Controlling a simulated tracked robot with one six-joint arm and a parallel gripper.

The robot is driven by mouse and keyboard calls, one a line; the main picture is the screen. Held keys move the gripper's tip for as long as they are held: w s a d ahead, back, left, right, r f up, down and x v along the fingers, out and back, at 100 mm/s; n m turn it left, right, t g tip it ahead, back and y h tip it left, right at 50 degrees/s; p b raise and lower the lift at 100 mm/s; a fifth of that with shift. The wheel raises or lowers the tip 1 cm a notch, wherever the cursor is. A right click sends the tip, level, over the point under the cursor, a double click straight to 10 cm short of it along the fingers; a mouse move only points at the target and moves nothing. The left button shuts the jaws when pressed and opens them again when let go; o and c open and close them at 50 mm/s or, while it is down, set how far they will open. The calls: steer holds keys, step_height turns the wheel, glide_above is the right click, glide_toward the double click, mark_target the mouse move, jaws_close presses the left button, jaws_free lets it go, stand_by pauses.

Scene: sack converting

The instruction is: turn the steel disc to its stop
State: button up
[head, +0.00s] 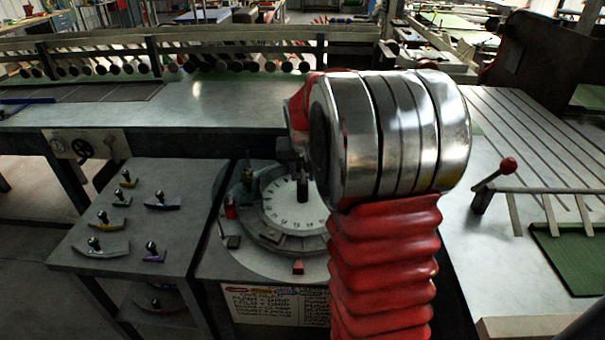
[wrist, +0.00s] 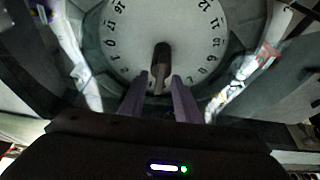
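The round disc (head: 285,210) has a pale face with numbers around its rim and sits on the middle bench in the head view. It fills the top of the wrist view (wrist: 130,50). A dark upright post (wrist: 161,60) stands near its middle and also shows in the head view (head: 302,188). My gripper (wrist: 160,80) is low over the disc, its two purple fingers apart. The post shows between the fingertips, with a gap on each side; I cannot tell how deep it sits. In the head view my arm hides the disc's right side and most of my gripper.
A grey side table (head: 135,215) on the left holds several small knobbed pieces. A red block (head: 298,267) sits at the front of the disc's base, and a red-topped post (head: 229,210) at its left. A red-knobbed lever (head: 508,165) stands on the slatted table at right.

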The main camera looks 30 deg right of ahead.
steer(key=shift+c, duration=0.6)
jaws_close()
